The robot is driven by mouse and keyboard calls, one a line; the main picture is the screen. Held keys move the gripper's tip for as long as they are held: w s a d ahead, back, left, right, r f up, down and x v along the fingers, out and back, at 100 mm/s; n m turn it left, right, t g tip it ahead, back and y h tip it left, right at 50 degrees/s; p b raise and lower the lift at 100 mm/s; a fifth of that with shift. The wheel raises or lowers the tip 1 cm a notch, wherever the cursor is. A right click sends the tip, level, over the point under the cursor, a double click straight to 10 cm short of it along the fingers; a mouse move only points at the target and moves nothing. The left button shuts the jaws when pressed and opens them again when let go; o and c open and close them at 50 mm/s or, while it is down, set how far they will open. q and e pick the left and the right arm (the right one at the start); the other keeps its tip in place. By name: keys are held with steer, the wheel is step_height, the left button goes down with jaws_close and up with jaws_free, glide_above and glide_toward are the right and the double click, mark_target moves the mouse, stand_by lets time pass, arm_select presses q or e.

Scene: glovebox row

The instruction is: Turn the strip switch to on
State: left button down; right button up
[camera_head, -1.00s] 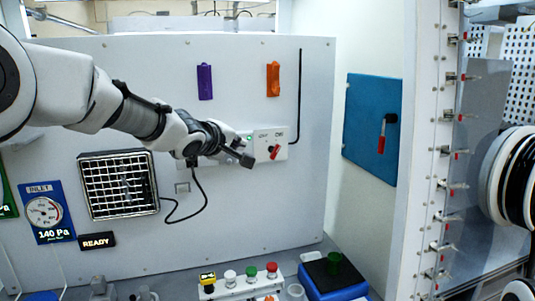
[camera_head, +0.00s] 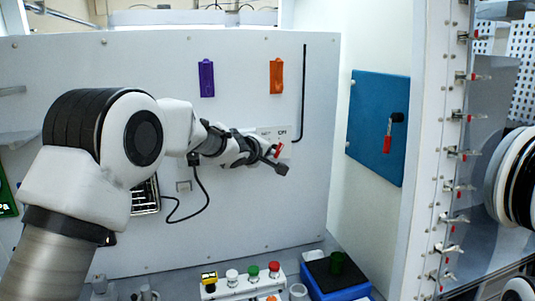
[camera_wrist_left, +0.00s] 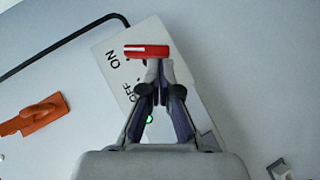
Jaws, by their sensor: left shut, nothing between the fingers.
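The strip switch is a white plate (camera_head: 268,132) on the pale back panel, marked OFF and ON, with a red lever (camera_head: 279,150). In the left wrist view the plate (camera_wrist_left: 118,42) lies tilted and the red lever (camera_wrist_left: 147,51) sits just beyond my fingertips. A small green light (camera_wrist_left: 149,119) shows between the fingers. My left gripper (camera_head: 284,170) is shut and empty, right at the lever; I cannot tell whether it touches. The gripper hides part of the switch, and which mark the lever points to is unclear. My right gripper is not in view.
Purple (camera_head: 206,79) and orange (camera_head: 276,77) handles hang above the switch. A blue panel (camera_head: 367,132) with a red-handled lever is on the side wall. Below stand a push-button box (camera_head: 240,287) and a blue box (camera_head: 338,288). A black cable hangs below my wrist.

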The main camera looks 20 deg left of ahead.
arm_select(q)
steer(key=n+t+b, duration=0.1)
steer(key=f+t+h+b, duration=0.1)
steer(key=n+t, duration=0.1)
steer(key=shift+w+d+f+n+h+b, duration=0.25)
steer(key=shift+w+f+n+h+b, duration=0.05)
steer(key=shift+w+f+b, duration=0.1)
stand_by(0.5)
steer(key=shift+f, duration=0.15)
stand_by(0.4)
